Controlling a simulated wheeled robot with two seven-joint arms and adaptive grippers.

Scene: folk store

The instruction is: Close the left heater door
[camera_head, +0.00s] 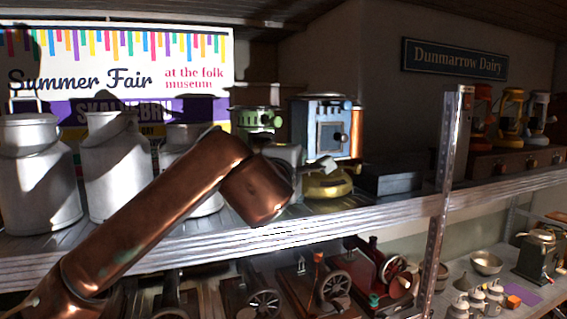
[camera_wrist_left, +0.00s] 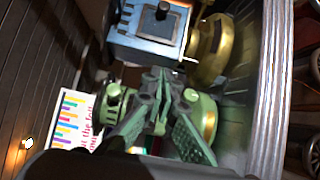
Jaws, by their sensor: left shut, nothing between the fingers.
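A green heater (camera_head: 258,117) stands at the left on the upper shelf, partly hidden behind my left arm. It also shows in the left wrist view (camera_wrist_left: 200,104), behind my fingers. To its right is a blue box-shaped heater (camera_head: 322,120) above a round yellow base (camera_head: 328,186). The blue heater also shows at the top of the left wrist view (camera_wrist_left: 140,48), with a dark square and knob on its face. I cannot tell how far the left heater's door stands open. My right gripper is not in view.
Several milk cans (camera_head: 116,160) stand at the left of the shelf, behind my arm. A dark flat box (camera_head: 388,180) lies to the right of the heaters. A metal upright (camera_head: 447,170) rises at the shelf's front edge. Small machines with wheels (camera_head: 330,285) fill the shelf below.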

